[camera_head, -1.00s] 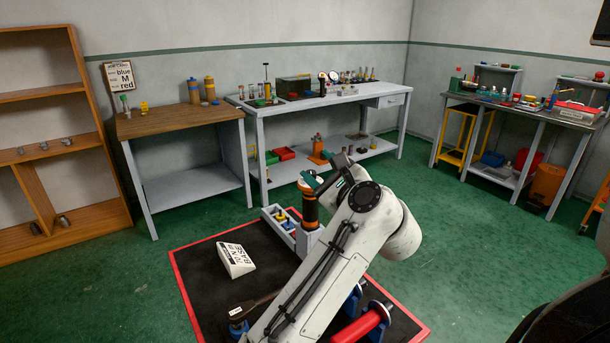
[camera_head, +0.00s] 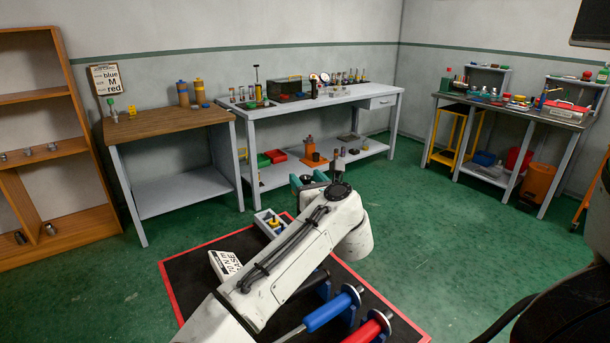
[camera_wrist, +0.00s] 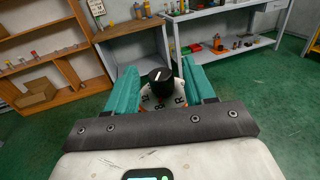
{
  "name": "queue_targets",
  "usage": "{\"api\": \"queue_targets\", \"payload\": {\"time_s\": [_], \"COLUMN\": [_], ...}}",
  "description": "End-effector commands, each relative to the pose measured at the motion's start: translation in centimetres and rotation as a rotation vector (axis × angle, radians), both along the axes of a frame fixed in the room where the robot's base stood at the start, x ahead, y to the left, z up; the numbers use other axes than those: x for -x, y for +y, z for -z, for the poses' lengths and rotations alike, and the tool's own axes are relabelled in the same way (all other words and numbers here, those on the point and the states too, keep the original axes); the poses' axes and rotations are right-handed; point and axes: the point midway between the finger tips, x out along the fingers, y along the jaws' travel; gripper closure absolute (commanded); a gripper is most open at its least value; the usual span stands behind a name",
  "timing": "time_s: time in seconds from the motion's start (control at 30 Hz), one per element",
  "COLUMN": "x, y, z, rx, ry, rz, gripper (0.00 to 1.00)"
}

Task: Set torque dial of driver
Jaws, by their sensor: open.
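In the wrist view, a black knob (camera_wrist: 161,76) with a white pointer line stands on a pale lettered dial face (camera_wrist: 160,102). This looks like the driver's torque dial. My gripper (camera_wrist: 162,77) is open, with one teal finger on each side of the knob. I see no clear contact, and the finger depth around the knob is hard to judge. In the head view, my gripper (camera_head: 308,182) is partly turned away, and my arm hides most of the driver. A notice (camera_head: 107,78) on the far wall reads "blue", "M", "red".
A white lettered sign (camera_head: 222,265) lies on the black mat beside my arm. A pale tray (camera_head: 268,224) stands behind it. Workbenches line the walls; green floor is open to the right.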

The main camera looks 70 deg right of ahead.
Motion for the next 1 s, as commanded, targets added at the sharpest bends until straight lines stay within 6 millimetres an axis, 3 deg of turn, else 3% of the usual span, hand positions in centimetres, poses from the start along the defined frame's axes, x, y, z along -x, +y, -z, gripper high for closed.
{"api": "queue_targets", "payload": {"time_s": [0.47,1.0], "x": [-1.09,-1.08], "y": [-1.15,-1.13], "z": [0.00,0.01], "rx": [0.001,0.001], "ry": [0.001,0.001], "rz": [0.000,-0.001], "gripper": [0.46,0.96]}}
